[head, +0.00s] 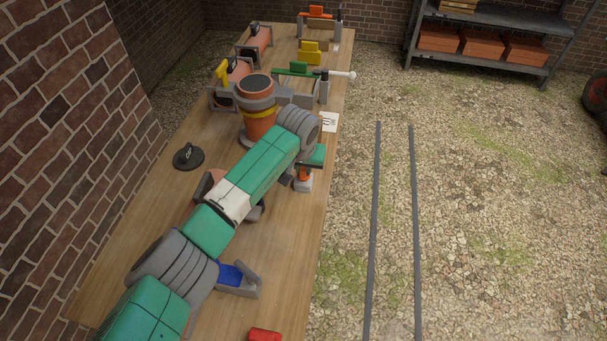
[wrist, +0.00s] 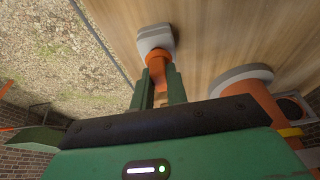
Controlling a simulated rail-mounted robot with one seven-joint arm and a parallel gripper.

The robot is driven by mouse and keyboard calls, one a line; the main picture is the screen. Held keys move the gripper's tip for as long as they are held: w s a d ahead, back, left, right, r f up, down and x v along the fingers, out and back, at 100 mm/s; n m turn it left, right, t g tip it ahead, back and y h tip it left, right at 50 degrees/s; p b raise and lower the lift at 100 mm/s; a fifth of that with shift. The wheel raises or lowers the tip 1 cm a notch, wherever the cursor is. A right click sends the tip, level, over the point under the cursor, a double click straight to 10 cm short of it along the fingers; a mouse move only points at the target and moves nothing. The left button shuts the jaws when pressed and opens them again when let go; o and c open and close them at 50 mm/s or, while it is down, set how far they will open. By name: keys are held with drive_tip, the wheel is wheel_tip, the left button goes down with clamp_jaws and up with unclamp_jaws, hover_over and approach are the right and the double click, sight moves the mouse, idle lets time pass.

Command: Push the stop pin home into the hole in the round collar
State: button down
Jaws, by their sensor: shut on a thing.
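My gripper (head: 314,156) is low over the right edge of the bench in the head view. In the wrist view its two green fingers (wrist: 162,78) are shut on a small orange-brown piece (wrist: 161,98), which appears to be the stop pin. Just beyond the fingertips is an orange part with a pale grey block (wrist: 155,38); I cannot tell whether they touch it. A grey round collar (head: 254,92) tops an orange post with a yellow band (head: 261,125). Its hole is not discernible. The post also shows in the wrist view (wrist: 259,104).
A black disc with a handle (head: 188,157) lies left of the post. A blue-lined grey holder (head: 238,279) and a red cylinder (head: 264,335) are near the front. Clamps and a yellow block (head: 309,54) crowd the back. Bare wood shows left of my arm.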

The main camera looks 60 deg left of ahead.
drive_tip(key=shift+r+p, duration=1.75)
drive_tip(key=shift+p, duration=0.15)
